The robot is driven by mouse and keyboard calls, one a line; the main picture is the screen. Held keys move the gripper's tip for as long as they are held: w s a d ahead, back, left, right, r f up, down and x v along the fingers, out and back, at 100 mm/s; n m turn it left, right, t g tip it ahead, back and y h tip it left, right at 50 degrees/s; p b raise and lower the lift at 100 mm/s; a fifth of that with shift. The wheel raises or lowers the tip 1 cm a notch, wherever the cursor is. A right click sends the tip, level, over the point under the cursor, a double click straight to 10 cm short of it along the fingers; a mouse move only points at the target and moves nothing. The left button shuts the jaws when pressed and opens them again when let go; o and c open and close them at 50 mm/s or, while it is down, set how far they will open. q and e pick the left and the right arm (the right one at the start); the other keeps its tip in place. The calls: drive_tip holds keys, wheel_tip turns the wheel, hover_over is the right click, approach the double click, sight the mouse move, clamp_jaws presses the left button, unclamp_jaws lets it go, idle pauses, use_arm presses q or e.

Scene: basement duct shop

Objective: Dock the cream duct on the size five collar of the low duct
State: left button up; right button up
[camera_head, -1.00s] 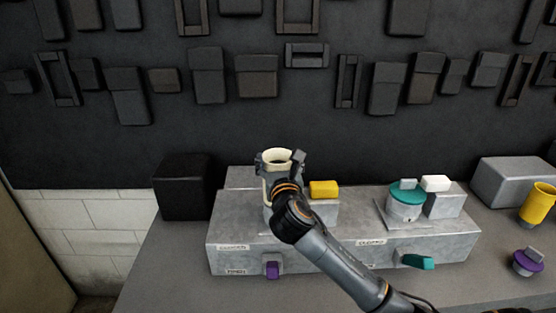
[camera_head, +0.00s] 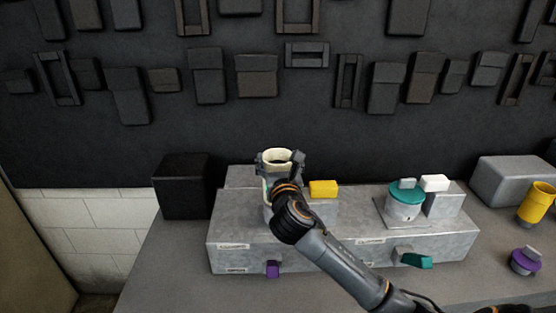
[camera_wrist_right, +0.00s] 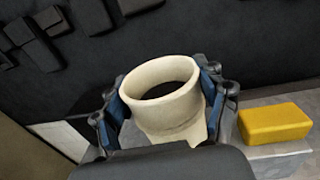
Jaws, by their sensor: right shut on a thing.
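The cream duct (camera_head: 278,155) is an open-topped tube, upright over the left part of the low duct (camera_head: 330,262), a long grey metal box on the bench. My right gripper (camera_head: 279,163) is shut on the cream duct. In the right wrist view the duct (camera_wrist_right: 165,105) sits between the blue-padded fingers (camera_wrist_right: 163,98), its round mouth facing up. The collar under the duct is hidden by my gripper and arm, so I cannot tell whether the duct touches it. The label writing is too small to read. My left gripper is not in view.
A yellow block (camera_head: 323,188) stands close right of the gripper. A teal-capped collar (camera_head: 404,204) and a white block (camera_head: 435,183) are further right. Purple (camera_head: 272,269) and teal (camera_head: 416,261) tabs stick out in front. A yellow tube (camera_head: 537,203) and purple-capped piece (camera_head: 525,262) stand right.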

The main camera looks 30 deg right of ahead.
drive_tip(key=shift+f, duration=0.55)
drive_tip(key=o, duration=1.5)
drive_tip(key=shift+c, duration=0.2)
drive_tip(key=shift+v, duration=0.85)
drive_tip(key=p+v, duration=0.3)
drive_tip(key=v, duration=0.6)
drive_tip(key=shift+s, duration=0.2)
drive_tip(key=shift+a, duration=0.1)
